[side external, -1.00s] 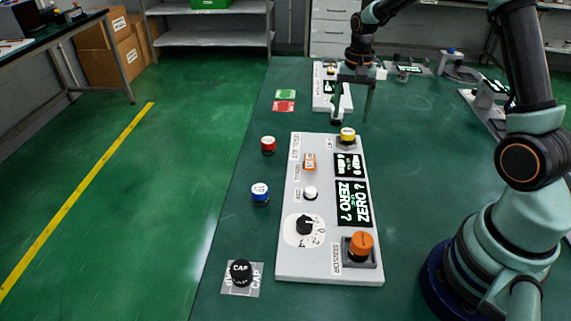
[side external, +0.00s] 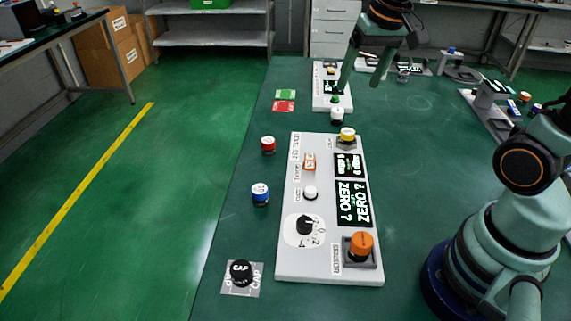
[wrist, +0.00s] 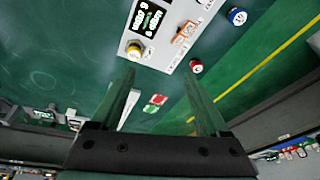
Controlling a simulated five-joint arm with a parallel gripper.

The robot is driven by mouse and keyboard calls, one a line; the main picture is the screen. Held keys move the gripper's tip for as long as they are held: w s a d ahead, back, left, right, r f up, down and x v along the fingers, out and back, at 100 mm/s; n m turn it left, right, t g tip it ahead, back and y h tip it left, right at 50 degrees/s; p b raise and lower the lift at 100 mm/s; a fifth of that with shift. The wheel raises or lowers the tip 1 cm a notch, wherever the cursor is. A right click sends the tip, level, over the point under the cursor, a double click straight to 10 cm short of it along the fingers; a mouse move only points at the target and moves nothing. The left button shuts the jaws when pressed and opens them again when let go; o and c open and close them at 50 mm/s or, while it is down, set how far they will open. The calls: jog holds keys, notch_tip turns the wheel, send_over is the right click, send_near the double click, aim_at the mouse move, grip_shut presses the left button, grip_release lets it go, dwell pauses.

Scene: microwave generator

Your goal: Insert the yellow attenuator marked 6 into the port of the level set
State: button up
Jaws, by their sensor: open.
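The yellow attenuator (side external: 347,134) sits upright on a small grey square mount at the far end of the white level set panel (side external: 290,235). Its mark is not readable, and I cannot tell how deep it sits. It also shows in the wrist view (wrist: 134,49), above and left of the space between my fingers. My gripper (side external: 358,86) is open and empty. It is raised above the table beyond the yellow attenuator, apart from it, near the second white panel. Both fingers show spread in the wrist view (wrist: 160,82).
A red cylinder (side external: 268,145) and a blue one (side external: 260,194) stand left of the panel. An orange cylinder (side external: 361,246) sits at its near end. A black cap (side external: 241,270) lies at front left. A second white panel (side external: 323,97) stands behind.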

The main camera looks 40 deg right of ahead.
jog(key=s+a+n+t, duration=0.2)
jog(key=s+a+n, duration=0.2)
jog(key=s, duration=0.3)
jog(key=shift+a+r+n, duration=0.15)
jog(key=shift+a+n, duration=0.25)
dwell(0.8)
